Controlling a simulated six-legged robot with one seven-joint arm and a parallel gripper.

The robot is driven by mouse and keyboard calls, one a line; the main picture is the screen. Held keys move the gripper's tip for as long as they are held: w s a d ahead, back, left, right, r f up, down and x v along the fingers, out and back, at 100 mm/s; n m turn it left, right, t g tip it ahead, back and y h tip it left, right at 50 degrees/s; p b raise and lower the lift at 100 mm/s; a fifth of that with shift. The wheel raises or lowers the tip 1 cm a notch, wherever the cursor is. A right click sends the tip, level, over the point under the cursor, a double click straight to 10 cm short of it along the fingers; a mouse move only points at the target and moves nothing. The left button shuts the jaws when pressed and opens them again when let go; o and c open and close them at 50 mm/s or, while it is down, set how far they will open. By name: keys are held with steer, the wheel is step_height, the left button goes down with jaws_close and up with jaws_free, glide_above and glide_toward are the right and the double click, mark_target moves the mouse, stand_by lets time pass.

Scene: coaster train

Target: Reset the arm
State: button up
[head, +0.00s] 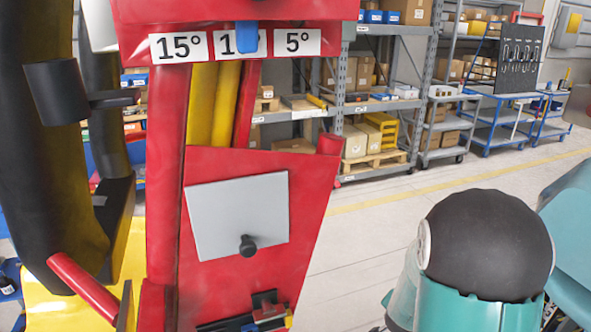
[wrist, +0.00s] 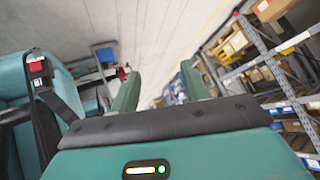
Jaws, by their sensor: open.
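My gripper (wrist: 161,70) shows in the wrist view with its two teal fingers apart and nothing between them. Beyond the fingers lie the pale floor and shelving. In the head view my teal arm with a dark round joint stands at the lower right, and the gripper is not visible there. A red panel structure (head: 315,170) stands close in front at the centre left. It carries a grey plate (head: 237,217) with a black knob (head: 247,245). Above are a 15° label (head: 178,47) and a 5° label (head: 298,42), with a blue pointer (head: 248,37) covering part of a middle label.
Thick black padded bars (head: 50,150) and a yellow part (head: 55,305) stand at the left. Storage shelves (head: 345,100) with boxes and blue carts (head: 500,125) line the back. The floor (head: 370,240) right of the red panel is clear up to my arm.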

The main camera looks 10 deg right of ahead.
steer(key=s+a+r+n+y, duration=0.3)
steer(key=a+r+n+y, duration=0.3)
steer(key=a+r, duration=1)
steer(key=s+a+r+n, duration=0.3)
steer(key=s+r, duration=0.1)
steer(key=s, duration=0.3)
steer(key=s+a+r+n+g, duration=0.1)
steer(key=s+a+r+n, duration=0.2)
steer(key=s, duration=0.4)
steer(key=shift+a+r+g, duration=0.3)
steer(key=shift+a+r, duration=0.3)
steer(key=shift+a, duration=0.15)
steer(key=shift+c, duration=1.1)
steer(key=shift+d, duration=0.1)
